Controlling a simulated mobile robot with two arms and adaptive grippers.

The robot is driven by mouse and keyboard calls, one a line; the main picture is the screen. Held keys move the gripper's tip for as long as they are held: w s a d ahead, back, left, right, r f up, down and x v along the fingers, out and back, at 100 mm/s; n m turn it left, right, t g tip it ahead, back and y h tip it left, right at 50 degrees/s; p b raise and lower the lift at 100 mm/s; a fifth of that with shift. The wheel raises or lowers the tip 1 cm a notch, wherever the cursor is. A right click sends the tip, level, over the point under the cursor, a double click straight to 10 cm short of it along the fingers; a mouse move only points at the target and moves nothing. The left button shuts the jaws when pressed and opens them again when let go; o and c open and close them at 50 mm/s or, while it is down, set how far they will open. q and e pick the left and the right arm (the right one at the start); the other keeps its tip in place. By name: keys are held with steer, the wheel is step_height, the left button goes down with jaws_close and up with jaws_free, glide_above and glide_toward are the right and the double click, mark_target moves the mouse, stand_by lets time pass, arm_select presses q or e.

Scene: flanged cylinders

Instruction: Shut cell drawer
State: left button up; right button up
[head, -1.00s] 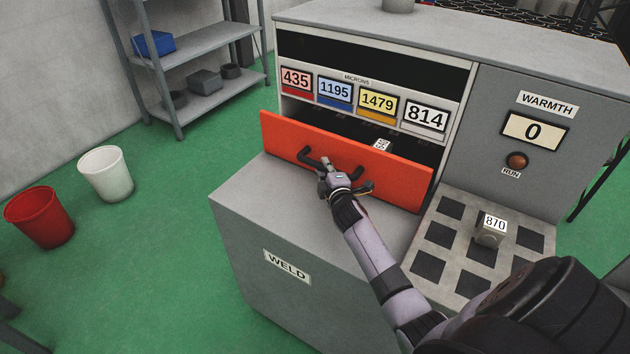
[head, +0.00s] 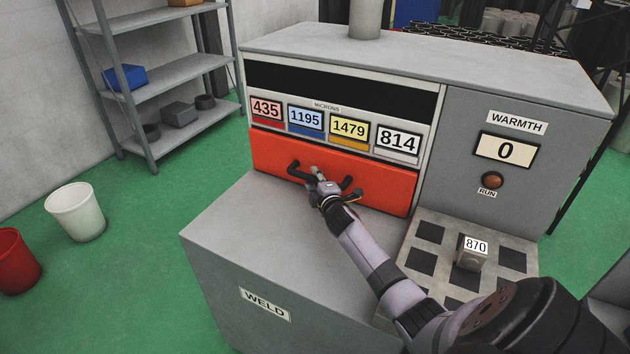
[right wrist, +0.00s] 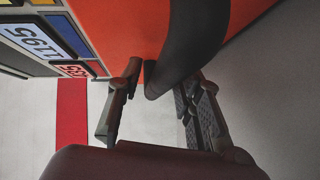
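The cell drawer has a red-orange front (head: 385,185) with a black bar handle (head: 345,186), and sits in the grey machine below the number displays. Its front looks flush with the machine, and its inside is hidden. My right gripper (head: 319,178) is at the handle, in front of the drawer. In the right wrist view the fingers of my right gripper (right wrist: 155,105) are spread apart, with the end of the dark handle (right wrist: 185,50) between or just beyond them. Whether they touch it is unclear. My left gripper is not in view.
A grey WELD block (head: 250,240) stands below the drawer. Right of it is a checkered plate (head: 425,232) holding a part marked 870 (head: 472,257). A WARMTH panel reads 0 (head: 506,149). A shelf (head: 180,75) and a white bin (head: 75,212) stand left on open green floor.

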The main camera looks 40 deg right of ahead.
steer(key=shift+o, duration=0.2)
steer(key=shift+f, duration=0.1)
steer(key=v, duration=1.2)
steer(key=shift+d, duration=0.1)
stand_by(0.3)
